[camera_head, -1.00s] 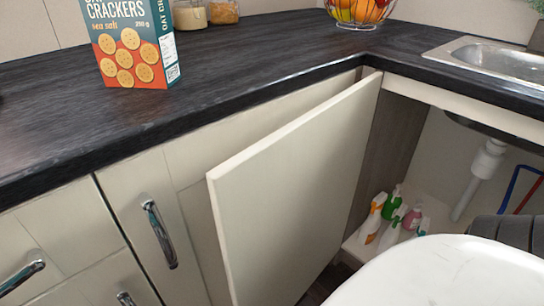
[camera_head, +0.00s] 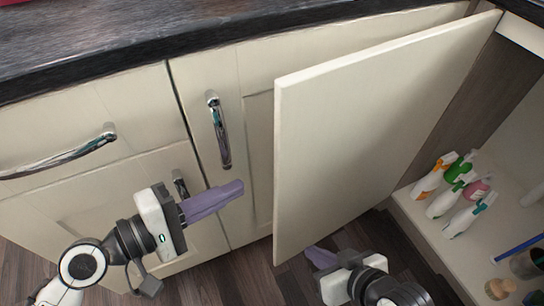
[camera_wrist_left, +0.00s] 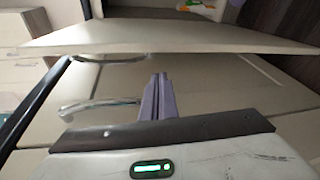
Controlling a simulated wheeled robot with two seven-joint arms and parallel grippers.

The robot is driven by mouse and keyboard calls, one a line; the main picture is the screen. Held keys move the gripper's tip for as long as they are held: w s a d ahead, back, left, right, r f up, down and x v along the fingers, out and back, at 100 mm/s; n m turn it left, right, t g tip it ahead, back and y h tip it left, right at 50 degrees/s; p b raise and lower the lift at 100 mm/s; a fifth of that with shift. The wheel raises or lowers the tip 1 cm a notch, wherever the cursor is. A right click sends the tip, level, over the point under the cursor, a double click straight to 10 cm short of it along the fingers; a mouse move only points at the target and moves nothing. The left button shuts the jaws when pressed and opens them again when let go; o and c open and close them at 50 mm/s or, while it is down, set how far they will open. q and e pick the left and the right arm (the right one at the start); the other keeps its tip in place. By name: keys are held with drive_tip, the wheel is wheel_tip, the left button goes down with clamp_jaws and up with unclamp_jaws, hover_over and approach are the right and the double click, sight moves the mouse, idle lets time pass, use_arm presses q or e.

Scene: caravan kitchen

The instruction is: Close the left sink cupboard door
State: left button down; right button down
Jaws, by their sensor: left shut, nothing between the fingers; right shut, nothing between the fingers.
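The left sink cupboard door (camera_head: 370,130) is a plain cream panel. It stands wide open, swung out to the left, its hinge side at the upper right and its free edge facing left. My left gripper (camera_head: 238,190) has purple fingers that are shut and empty; it is left of the door's free edge, apart from it. In the left wrist view the fingers (camera_wrist_left: 158,85) point towards the door (camera_wrist_left: 180,38), which spans the upper part. My right gripper (camera_head: 314,252) is shut and empty, low by the door's bottom edge; whether it touches is unclear.
The open cupboard (camera_head: 450,215) at the right holds several spray bottles (camera_head: 447,185). Closed drawers and cupboard fronts with chrome handles (camera_head: 219,130) lie behind my left gripper. A dark worktop (camera_head: 150,40) runs above. Dark wood floor (camera_head: 285,283) lies below.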

use_arm(q)
drive_tip(key=w+d+r+n, duration=0.1)
drive_tip(key=w+d+n, duration=0.1)
drive_tip(key=w+d, duration=0.4)
drive_tip(key=shift+d+h, duration=0.4)
drive_tip(key=shift+d, duration=0.7)
use_arm(e)
drive_tip(key=shift+w+a, duration=0.1)
drive_tip(key=shift+a, duration=0.1)
use_arm(q)
drive_tip(key=shift+r, duration=0.1)
